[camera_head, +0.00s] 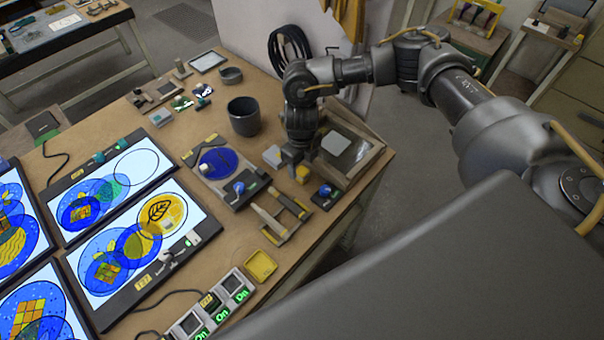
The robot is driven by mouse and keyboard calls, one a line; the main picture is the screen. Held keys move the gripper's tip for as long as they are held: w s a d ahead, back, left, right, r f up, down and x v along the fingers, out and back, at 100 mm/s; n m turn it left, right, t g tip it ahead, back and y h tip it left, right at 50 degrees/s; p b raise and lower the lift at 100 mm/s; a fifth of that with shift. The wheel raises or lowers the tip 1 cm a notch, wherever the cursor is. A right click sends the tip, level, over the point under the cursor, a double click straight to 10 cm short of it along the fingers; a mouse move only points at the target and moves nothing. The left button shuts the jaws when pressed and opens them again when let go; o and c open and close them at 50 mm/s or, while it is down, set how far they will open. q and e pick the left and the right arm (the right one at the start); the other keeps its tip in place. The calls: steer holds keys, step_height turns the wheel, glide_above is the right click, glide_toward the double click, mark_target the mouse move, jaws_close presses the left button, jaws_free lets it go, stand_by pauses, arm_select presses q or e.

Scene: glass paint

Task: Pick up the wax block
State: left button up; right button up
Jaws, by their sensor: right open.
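A small yellow block (303,174), which looks like the wax block, sits on the wooden bench near its right edge. My right gripper (292,158) points down just above and beside it, with its arm coming in from the right. The gripper is open; its dark fingers are small here, and I cannot tell whether they touch the block. A light grey block (272,156) lies just left of the fingers. My left gripper is out of view.
A dark cup (244,116) stands behind to the left. A framed tray (366,156) lies right of the gripper. A blue disc on a stand (217,162), a wooden-handled rack (268,218) and a yellow dish (260,265) are nearby. Lit panels (113,179) fill the left.

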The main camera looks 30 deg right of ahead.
mark_target(303, 171)
steer(key=f+p, duration=0.2)
steer(key=f, duration=0.2)
steer(key=shift+d+f+p, duration=0.1)
steer(key=shift+d+p, duration=0.1)
steer(key=shift+p, duration=0.15)
steer(key=shift+f, duration=0.45)
steer(key=shift+w, duration=0.1)
steer(key=c, duration=1.1)
steer(key=shift+o, duration=0.2)
